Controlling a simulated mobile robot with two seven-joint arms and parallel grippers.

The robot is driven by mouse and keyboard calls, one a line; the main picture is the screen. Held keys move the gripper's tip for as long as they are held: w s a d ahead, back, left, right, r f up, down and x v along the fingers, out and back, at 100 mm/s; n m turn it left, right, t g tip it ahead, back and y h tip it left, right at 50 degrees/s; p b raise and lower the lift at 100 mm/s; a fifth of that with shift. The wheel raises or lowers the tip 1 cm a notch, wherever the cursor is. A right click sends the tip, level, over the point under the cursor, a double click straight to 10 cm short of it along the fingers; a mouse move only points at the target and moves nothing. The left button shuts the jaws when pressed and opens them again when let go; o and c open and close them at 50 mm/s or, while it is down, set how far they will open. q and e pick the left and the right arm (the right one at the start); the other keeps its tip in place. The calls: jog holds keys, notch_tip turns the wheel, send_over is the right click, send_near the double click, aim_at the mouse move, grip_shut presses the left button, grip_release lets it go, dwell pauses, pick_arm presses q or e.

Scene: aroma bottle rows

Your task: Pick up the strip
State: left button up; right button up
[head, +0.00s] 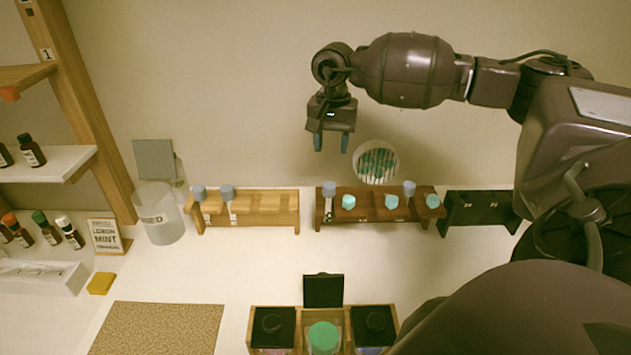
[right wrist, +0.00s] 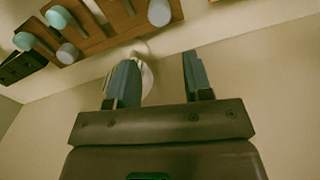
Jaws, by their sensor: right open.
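A round white cup (head: 362,172) stands behind the dark brown rack in the head view, with several thin strips (head: 377,161) and green shapes crowded in its mouth. I cannot tell one strip from another. My right gripper (head: 332,143) is left of the cup in the head view, its two blue-grey fingers apart and nothing between them. In the right wrist view the gripper (right wrist: 158,75) is open, and a pale part of the cup (right wrist: 147,76) shows partly hidden behind the left finger. My left gripper is not in view.
The brown rack (head: 368,192) holds grey- and teal-topped pieces. A light wooden rack (head: 260,220) and a dark rack (head: 480,219) flank it. A clear jar (head: 161,232) stands left. A bottle box (head: 298,347) is in front. The white tabletop between is clear.

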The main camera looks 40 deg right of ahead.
jog(key=shift+f, duration=0.3)
send_over(329, 185)
jog(key=f, duration=0.2)
jog(key=d+f, duration=0.1)
jog(key=f, duration=0.1)
jog(key=shift+w+f, duration=0.15)
jog(key=shift+f, duration=0.25)
jog(key=shift+a+f+p, duration=0.2)
jog(key=shift+f+p, duration=0.2)
jog(key=shift+f, duration=0.05)
jog(key=f, duration=0.3)
jog(key=shift+a+f+p, duration=0.15)
jog(key=shift+a+p, duration=0.15)
jog(key=shift+p, duration=0.05)
jog(key=shift+f, duration=0.5)
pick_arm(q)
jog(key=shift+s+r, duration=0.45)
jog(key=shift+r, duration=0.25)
pick_arm(e)
jog(key=shift+c, duration=0.3)
